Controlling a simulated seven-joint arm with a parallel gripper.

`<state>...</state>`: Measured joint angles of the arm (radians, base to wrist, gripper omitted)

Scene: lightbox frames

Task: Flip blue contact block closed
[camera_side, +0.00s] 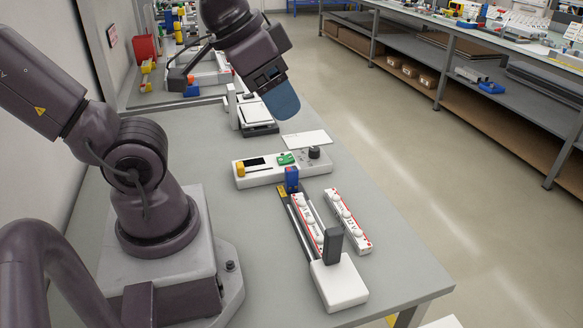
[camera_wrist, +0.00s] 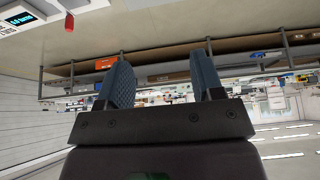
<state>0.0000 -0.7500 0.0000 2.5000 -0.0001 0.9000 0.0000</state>
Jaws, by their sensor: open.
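A small blue block (camera_side: 291,177), which looks like the contact block, stands at the far end of a dark double rail (camera_side: 301,229) on the table. It has a red mark near its top. A yellow piece with dark marks (camera_side: 283,191) sits beside its base. A white base with an upright dark grey block (camera_side: 333,245) is at the rail's near end. My gripper (camera_side: 281,101) is high above the table, beyond the blue block and apart from it. In the wrist view my gripper (camera_wrist: 163,82) has two blue fingers spread apart with nothing between them. The wrist view does not show the blue block.
A white panel (camera_side: 260,173) with a yellow slider, green part and black knob lies behind the rail. White strips with round knobs (camera_side: 348,221) lie to the right. A white-and-black device (camera_side: 250,113) stands farther back. The table's right edge is clear.

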